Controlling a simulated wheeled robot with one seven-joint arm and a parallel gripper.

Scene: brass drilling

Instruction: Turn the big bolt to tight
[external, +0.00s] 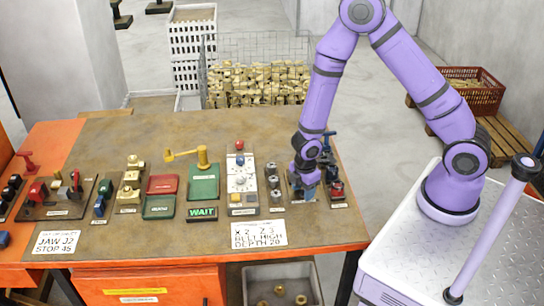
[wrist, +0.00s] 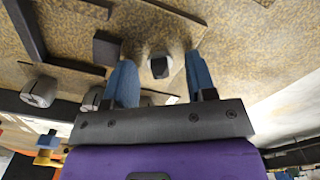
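My gripper (wrist: 161,62) points down over a small base plate at the right end of the bench, and it also shows in the external view (external: 306,184). In the wrist view its two blue fingers stand apart, one on each side of a dull tan bolt-like head (wrist: 160,48) with a dark recess in its middle.
Several grey knobs (external: 272,181) stand just left of my gripper. A blue-handled fixture with red parts (external: 336,187) stands close on its right. A white panel (external: 241,182), a green WAIT sign (external: 202,213) and a printed card (external: 259,234) lie on the bench.

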